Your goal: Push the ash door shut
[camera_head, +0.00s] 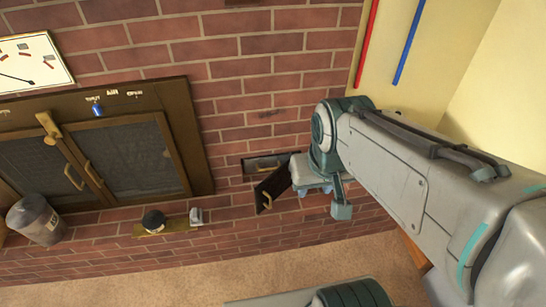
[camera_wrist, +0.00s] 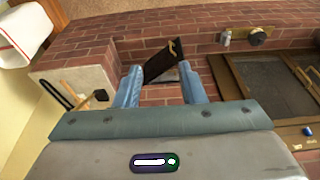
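The ash door (camera_head: 271,190) is a small dark panel with a brass handle, low in the brick wall. It stands open, swung out from a dark rectangular opening (camera_head: 264,162). In the wrist view the ash door (camera_wrist: 160,62) shows beyond and between my fingertips, with its handle near the upper edge. My gripper (camera_wrist: 159,68) is open, its two blue fingers apart with nothing held. In the head view my gripper (camera_head: 322,192) is just right of the door. Whether a finger touches the door I cannot tell.
A stove with glass double doors (camera_head: 118,155) and a brass frame is left of the ash door. A brass plate with a black knob (camera_head: 154,220) is below it. A grey bucket (camera_head: 36,220) stands at far left. Red (camera_head: 367,42) and blue (camera_head: 409,42) pipes run at upper right.

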